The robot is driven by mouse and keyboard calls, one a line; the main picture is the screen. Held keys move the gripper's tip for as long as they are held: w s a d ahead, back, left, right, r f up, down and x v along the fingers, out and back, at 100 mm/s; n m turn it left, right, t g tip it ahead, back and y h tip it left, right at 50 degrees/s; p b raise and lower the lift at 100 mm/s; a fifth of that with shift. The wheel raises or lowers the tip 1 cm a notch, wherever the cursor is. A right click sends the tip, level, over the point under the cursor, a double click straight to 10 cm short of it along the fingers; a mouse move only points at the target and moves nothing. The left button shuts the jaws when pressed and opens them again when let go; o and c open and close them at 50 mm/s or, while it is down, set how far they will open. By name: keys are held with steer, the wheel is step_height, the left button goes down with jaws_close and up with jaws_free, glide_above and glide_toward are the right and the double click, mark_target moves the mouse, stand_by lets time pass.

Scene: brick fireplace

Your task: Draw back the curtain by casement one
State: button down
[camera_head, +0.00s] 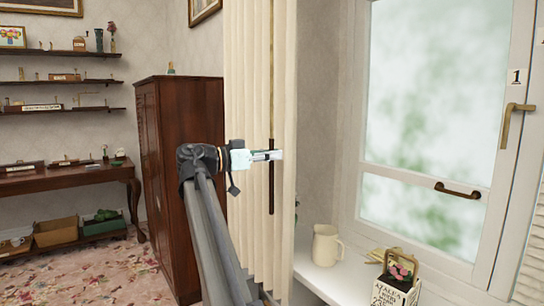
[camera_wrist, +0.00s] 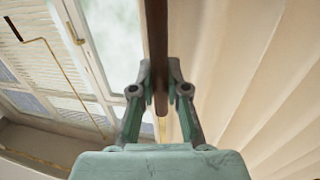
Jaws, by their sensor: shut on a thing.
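The cream pleated curtain (camera_head: 245,100) hangs in folds at the left of the window, and its folds fill the right of the wrist view (camera_wrist: 260,80). A dark wooden draw rod (camera_head: 271,190) hangs upright in front of it from a thin brass-coloured length. My gripper (camera_head: 274,155) is shut on this rod, which stands between its fingers in the wrist view (camera_wrist: 157,50). Casement one (camera_head: 430,100) is a frosted pane in a white frame marked "1", with a brass handle (camera_head: 515,120) and a lower pull bar (camera_head: 457,190).
A white sill (camera_head: 345,275) holds a cream jug (camera_head: 325,245) and a lettered box with flowers (camera_head: 397,285). A tall dark cabinet (camera_head: 180,180) stands left of the curtain. A white louvred shutter (camera_head: 533,250) is at the far right.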

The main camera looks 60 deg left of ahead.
steer(key=c, duration=1.2)
jaws_free()
steer(key=shift+o, duration=0.2)
steer(key=s+a, duration=0.1)
steer(key=s, duration=1.1)
steer(key=shift+a, duration=0.25)
